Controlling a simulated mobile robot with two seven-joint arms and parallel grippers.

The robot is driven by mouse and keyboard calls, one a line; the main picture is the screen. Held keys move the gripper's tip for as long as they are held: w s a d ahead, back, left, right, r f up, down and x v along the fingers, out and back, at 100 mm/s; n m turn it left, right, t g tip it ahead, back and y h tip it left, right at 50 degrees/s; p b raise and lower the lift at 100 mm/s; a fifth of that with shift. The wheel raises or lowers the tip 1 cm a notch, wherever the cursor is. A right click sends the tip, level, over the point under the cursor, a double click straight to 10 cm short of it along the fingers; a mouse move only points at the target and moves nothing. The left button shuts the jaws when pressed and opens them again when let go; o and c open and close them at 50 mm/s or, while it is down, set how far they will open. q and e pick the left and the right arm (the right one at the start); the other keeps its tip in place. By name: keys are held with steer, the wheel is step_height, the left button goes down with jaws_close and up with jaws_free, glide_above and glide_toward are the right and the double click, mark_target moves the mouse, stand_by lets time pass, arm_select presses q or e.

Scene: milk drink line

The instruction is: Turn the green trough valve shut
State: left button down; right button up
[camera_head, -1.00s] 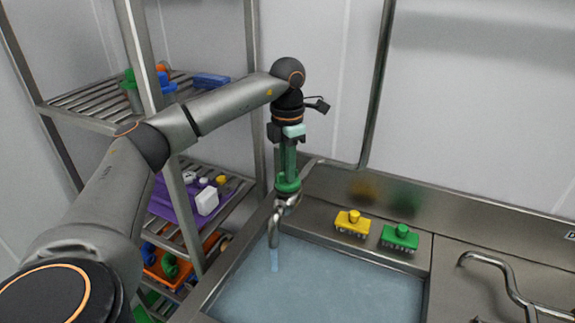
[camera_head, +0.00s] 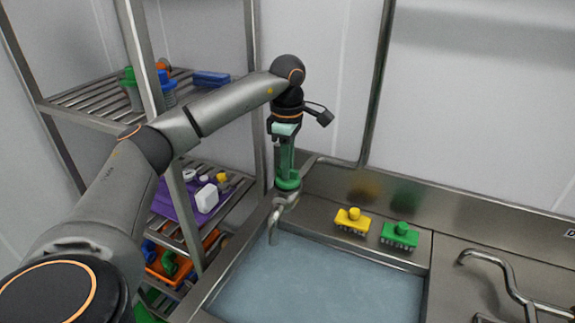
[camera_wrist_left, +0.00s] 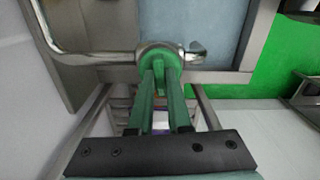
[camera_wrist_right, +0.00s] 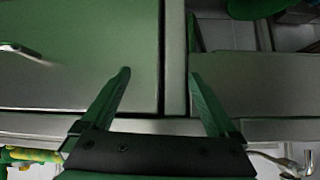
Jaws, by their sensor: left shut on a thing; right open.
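The green valve (camera_head: 288,185) sits on the metal tap pipe at the back left corner of the trough (camera_head: 320,280). My left gripper (camera_head: 286,168) points straight down from above and is shut on the valve. In the left wrist view the green valve (camera_wrist_left: 174,58) shows at the fingertips, on the pipe. The spout (camera_head: 274,230) hangs over the trough, and no water stream shows from it. The trough holds water. My right gripper (camera_wrist_right: 158,75) shows only in its own wrist view, open and empty, over a grey metal surface.
A yellow brush (camera_head: 352,221) and a green brush (camera_head: 400,235) lie on the trough's back ledge. A metal rack (camera_head: 80,105) with bottles, a purple tray and an orange crate stands at the left. Another tap (camera_head: 505,280) is at the right.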

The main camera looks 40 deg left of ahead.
arm_select(q)
steer(key=shift+m, duration=0.6)
steer(key=c, duration=0.9)
jaws_free()
steer(key=shift+o, duration=0.2)
step_height(320, 180, up, 13)
steer(key=shift+f, duration=0.2)
